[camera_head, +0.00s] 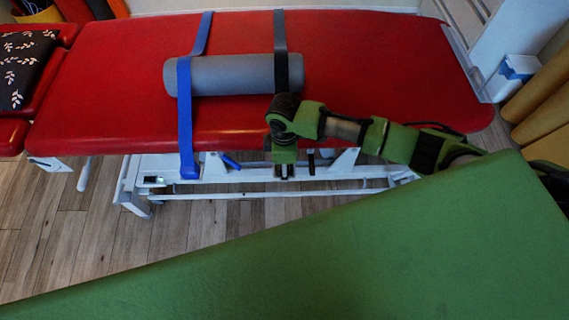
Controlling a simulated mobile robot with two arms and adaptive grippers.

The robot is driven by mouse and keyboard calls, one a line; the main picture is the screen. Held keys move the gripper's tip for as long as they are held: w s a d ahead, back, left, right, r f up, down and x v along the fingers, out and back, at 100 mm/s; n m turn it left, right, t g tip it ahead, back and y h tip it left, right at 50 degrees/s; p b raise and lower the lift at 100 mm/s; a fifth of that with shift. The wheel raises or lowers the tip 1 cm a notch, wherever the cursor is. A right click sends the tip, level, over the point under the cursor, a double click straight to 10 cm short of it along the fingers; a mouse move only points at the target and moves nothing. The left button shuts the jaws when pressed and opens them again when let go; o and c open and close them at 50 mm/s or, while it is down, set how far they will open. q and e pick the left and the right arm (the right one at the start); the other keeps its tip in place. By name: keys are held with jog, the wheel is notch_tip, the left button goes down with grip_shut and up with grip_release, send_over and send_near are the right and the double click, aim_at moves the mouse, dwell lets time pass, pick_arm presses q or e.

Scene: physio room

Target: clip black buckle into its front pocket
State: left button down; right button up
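A dark grey-black strap (281,45) runs over a grey roller (225,75) on the red treatment table. Its front part passes behind my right arm, and I cannot make out the black buckle or its front pocket. My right gripper (285,173) points down in front of the table's front edge, in line with this strap. It is small and dark here, so I cannot tell whether it is open or holds anything. A blue strap (185,115) lies to the left, with its blue lower end (190,172) at the white frame. My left gripper is not in view.
The red table (110,80) stands on a white frame (250,178) over a wooden floor. A large green surface (380,260) fills the foreground below my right arm. A dark leaf-patterned cushion (25,65) is at left, and a white-and-blue box (511,76) at right.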

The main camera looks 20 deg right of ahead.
jog(key=shift+d+f, duration=0.15)
jog(key=shift+f, duration=0.05)
dwell(0.3)
jog(key=shift+w+r, duration=0.1)
jog(key=shift+r, duration=0.2)
notch_tip(320, 180, up, 12)
jog(key=shift+s, duration=0.2)
jog(key=shift+a+f, duration=0.2)
